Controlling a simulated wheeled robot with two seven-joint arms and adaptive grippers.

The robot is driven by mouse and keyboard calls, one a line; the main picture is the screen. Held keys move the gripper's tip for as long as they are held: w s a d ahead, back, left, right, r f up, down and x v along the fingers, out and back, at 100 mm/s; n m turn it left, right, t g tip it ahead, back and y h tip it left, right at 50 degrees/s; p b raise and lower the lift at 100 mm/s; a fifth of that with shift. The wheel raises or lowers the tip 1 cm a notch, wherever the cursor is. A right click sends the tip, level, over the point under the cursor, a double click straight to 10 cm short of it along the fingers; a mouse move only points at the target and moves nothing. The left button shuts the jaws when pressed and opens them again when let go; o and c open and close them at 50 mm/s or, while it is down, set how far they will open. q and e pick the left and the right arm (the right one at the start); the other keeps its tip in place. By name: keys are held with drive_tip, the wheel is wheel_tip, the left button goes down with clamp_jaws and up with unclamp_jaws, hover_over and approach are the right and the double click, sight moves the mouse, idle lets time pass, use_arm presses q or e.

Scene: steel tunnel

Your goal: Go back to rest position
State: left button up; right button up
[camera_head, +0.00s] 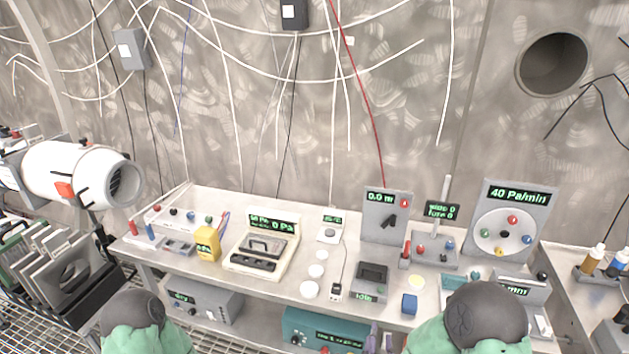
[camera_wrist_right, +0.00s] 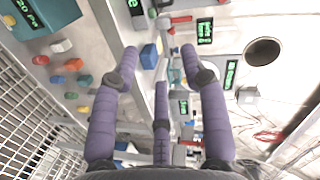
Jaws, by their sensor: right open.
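My right gripper (camera_head: 379,341) shows at the bottom edge of the head view as purple fingertips, low in front of the bench's front edge. In the right wrist view, my right gripper (camera_wrist_right: 160,52) has its purple fingers spread apart with nothing held between them. A blue block (camera_wrist_right: 149,56) appears beyond the fingers, apart from them. A blue block (camera_head: 409,303) also sits on the bench near its front edge in the head view. My left gripper is not in view; two dark, rounded parts of my own arms show at the bottom of the head view.
A grey bench (camera_head: 205,276) holds a pressure device (camera_head: 263,250), a yellow item (camera_head: 207,243), white discs and a dial panel (camera_head: 503,229). A teal box (camera_head: 322,330) is beneath it.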

drive_tip(key=s+a+f+n+g+y, duration=0.25)
drive_tip(key=s+f+n+g, duration=0.25)
drive_tip(key=f, duration=0.6)
drive_tip(key=s+a+f+n+g+y, duration=0.25)
drive_tip(key=s+f+n+g, duration=0.25)
drive_tip(key=f, duration=0.6)
drive_tip(key=s+f+n+g+y, duration=0.2)
drive_tip(key=s+f+n+g, duration=0.2)
drive_tip(key=s, duration=0.6)
drive_tip(key=shift+a+g+y, duration=0.3)
drive_tip(key=shift+a+g, duration=0.1)
drive_tip(key=shift+g, duration=0.2)
drive_tip(key=shift+w, duration=0.1)
